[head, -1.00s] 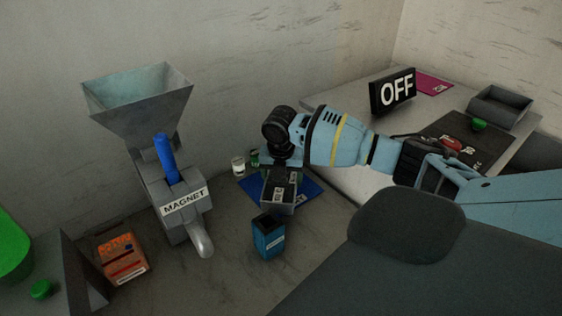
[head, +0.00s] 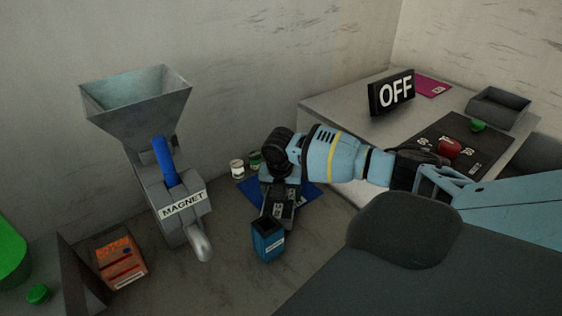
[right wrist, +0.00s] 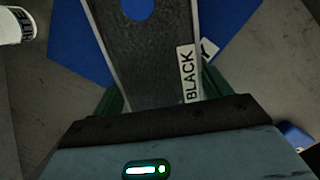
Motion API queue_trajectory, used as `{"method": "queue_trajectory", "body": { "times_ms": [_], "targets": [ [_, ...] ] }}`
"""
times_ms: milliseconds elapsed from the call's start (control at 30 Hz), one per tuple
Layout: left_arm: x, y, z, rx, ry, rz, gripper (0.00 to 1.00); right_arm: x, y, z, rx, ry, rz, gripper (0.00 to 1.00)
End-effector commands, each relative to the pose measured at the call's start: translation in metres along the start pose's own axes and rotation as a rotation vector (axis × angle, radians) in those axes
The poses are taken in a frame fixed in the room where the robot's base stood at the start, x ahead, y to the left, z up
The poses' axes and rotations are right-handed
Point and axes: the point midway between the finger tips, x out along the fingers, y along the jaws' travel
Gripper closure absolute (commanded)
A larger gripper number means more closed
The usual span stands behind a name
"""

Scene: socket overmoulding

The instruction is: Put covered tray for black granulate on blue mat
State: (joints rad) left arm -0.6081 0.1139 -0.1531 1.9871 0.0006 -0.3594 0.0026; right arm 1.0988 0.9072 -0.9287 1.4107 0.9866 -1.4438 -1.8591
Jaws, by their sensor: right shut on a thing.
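The covered tray (head: 279,213) is dark grey with pale edges and labels. In the right wrist view the tray (right wrist: 145,60) carries a label reading BLACK and shows a round blue spot near the top. My right gripper (head: 279,178) is shut on the tray's end, with its dark green fingers at either side in the right wrist view (right wrist: 160,97). The blue mat (head: 248,188) lies on the counter, partly under the tray and gripper; it also shows in the right wrist view (right wrist: 80,45). I cannot tell whether the tray touches the mat. My left gripper is not in view.
A blue open box (head: 267,243) stands just in front of the tray. A white cup (head: 237,169) and a green cup (head: 255,160) stand behind the mat. The magnet hopper (head: 165,170) and an orange box (head: 120,260) are at the left. Counter right of the blue box is clear.

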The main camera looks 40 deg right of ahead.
Motion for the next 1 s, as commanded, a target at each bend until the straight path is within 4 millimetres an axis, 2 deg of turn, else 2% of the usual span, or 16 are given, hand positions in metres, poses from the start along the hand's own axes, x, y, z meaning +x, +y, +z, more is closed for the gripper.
{"method": "queue_trajectory", "body": {
  "times_ms": [33,167,433,567,667,1000],
  "targets": [
    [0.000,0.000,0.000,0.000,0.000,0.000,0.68,0.001,0.000,0.000,0.000,0.000,0.000,0.19],
    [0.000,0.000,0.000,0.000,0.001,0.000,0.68,0.000,0.000,0.000,0.000,0.000,0.000,0.02],
    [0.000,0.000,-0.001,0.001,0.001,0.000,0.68,0.000,0.000,0.000,0.000,0.000,0.000,0.01],
    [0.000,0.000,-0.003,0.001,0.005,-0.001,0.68,-0.007,0.000,0.001,0.001,-0.001,0.001,0.01],
    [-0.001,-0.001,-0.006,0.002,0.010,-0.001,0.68,-0.020,0.001,0.001,0.000,-0.002,0.004,0.01],
    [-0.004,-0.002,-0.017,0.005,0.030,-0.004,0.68,-0.087,0.001,0.001,0.001,-0.003,0.003,0.01]
  ]
}}
